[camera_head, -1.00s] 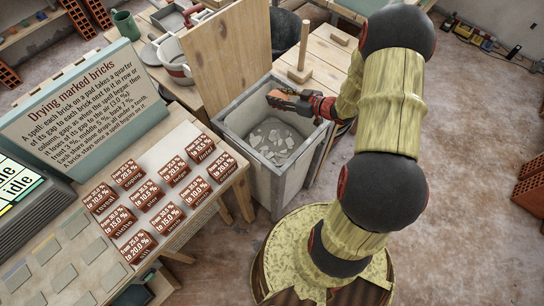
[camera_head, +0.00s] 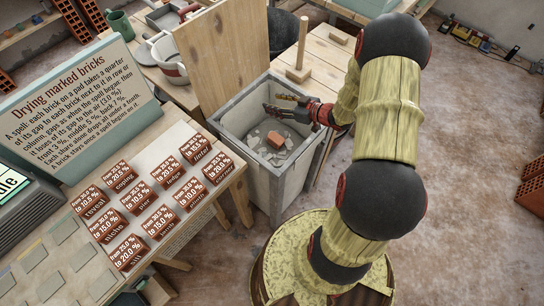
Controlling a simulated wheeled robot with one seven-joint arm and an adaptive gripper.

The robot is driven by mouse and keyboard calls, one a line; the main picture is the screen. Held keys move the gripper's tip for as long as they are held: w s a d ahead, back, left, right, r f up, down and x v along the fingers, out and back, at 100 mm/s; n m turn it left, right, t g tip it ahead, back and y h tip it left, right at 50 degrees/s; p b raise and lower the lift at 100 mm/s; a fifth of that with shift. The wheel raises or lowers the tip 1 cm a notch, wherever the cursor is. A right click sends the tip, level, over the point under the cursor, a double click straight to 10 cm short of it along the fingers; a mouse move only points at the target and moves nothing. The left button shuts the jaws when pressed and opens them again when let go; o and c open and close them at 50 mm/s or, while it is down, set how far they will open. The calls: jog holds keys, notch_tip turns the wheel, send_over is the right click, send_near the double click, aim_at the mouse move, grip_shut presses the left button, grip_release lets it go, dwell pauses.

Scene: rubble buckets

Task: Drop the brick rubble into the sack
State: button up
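A small orange-red piece of brick rubble (camera_head: 275,139) is inside the square grey bin (camera_head: 227,145). It appears to lie on, or be just above, the grey rubble (camera_head: 262,155) at the bottom. I see no clear cloth sack; the bin is the open container under my gripper. My gripper (camera_head: 277,104) is over the bin's opening, pointing left. Its fingers are spread apart with nothing between them, and the brick piece is below them, apart from them.
Several labelled bricks (camera_head: 161,221) stand in rows on the table left of the bin, before a sign (camera_head: 75,95). A tall wooden board (camera_head: 222,55) rises behind the bin. A wooden bench with an upright post (camera_head: 303,45) stands at the back right. The right floor is mostly clear.

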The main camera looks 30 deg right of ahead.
jog(key=shift+o, duration=1)
jog(key=v, duration=1.2)
